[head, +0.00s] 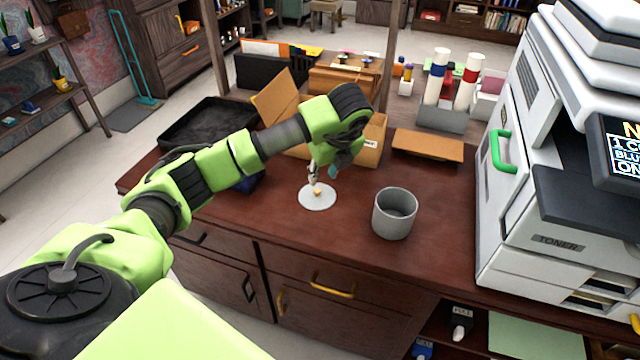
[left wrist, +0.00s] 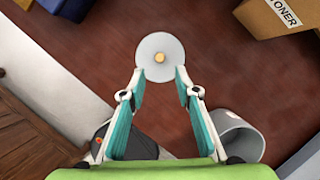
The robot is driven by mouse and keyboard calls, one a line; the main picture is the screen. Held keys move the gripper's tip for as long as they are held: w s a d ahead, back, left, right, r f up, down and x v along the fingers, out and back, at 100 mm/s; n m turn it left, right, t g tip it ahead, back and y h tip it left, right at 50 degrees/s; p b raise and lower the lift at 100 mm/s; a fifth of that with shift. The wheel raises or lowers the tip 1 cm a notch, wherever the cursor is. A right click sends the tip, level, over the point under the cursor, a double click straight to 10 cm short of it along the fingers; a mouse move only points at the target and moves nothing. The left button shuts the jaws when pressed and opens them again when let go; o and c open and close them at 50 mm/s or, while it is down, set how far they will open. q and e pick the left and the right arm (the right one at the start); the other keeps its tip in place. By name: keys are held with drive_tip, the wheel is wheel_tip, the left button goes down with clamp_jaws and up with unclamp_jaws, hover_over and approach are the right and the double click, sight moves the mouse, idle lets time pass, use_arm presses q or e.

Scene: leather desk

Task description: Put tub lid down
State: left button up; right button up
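The tub lid (head: 312,204) is a pale grey disc with a small golden knob, and it appears to lie flat on the brown desk top (head: 270,228). In the left wrist view the lid (left wrist: 147,44) is just beyond my fingertips, with its knob centred between them. My left gripper (head: 317,178) points down just above the lid; its fingers (left wrist: 160,72) are spread with nothing held between them. The grey tub (head: 393,222) stands upright and open to the right of the lid; it also shows in the left wrist view (left wrist: 238,140). My right gripper is out of view.
A large white printer (head: 515,215) stands on the right. Cardboard boxes (head: 372,145), a flat brown carton (head: 428,146) and a black tray (head: 205,135) are behind the lid. The desk's front edge is close to the lid and tub. Bare desk lies between lid and tub.

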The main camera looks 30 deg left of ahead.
use_arm(q)
drive_tip(key=v, duration=0.3)
drive_tip(key=shift+d+r, duration=0.1)
drive_tip(key=shift+r, duration=0.15)
drive_tip(key=shift+s, duration=0.1)
